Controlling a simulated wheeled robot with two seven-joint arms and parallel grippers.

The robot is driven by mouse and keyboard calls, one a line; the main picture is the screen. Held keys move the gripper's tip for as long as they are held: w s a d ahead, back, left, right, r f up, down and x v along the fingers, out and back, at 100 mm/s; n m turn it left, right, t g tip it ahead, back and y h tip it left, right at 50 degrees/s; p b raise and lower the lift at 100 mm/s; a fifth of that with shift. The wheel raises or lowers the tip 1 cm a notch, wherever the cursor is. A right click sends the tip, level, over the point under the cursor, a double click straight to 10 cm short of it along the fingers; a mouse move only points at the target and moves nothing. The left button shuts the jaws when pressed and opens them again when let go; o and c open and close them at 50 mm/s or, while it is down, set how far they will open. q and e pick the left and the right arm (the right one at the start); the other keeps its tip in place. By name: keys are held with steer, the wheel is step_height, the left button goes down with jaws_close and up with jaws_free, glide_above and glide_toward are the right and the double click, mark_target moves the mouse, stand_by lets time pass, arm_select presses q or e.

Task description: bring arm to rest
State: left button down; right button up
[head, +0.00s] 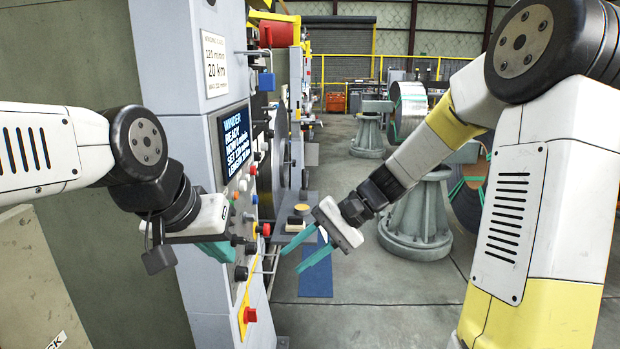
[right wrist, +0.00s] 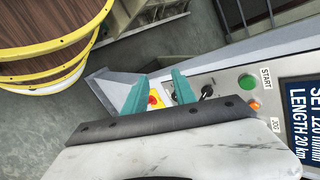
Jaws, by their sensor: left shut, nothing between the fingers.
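My left gripper (head: 228,256) comes in from the left in the head view, its teal fingers shut and empty, close in front of the button panel (head: 238,300) of the grey machine column. My right gripper (head: 291,262) hangs to the right of that panel, its two teal fingers apart with nothing between them. In the right wrist view the right gripper's fingers (right wrist: 159,76) are spread. A red button on a yellow base (right wrist: 154,100) shows beyond and between them. A black knob (right wrist: 207,92) and a green START button (right wrist: 246,82) are to their right.
A display (head: 236,143) reads WINDER READY. A red knob on a yellow plate (head: 250,315) sits low on the panel. Grey pedestals (head: 415,222) and metal coils (head: 410,108) stand behind my right arm. Grey floor (head: 370,290) is open around a blue mat (head: 316,280).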

steer(key=s+d+r+n+t+h, duration=0.1)
steer(key=s+d+r+t+h, duration=0.2)
steer(key=d, duration=0.5)
steer(key=s+d+r+n+t+h, duration=0.2)
steer(key=s+d+r+t+h, duration=0.2)
steer(key=s+d+r, duration=0.2)
steer(key=s+d, duration=0.2)
steer(key=shift+s+d+t+h, duration=0.3)
steer(key=shift+t, duration=0.1)
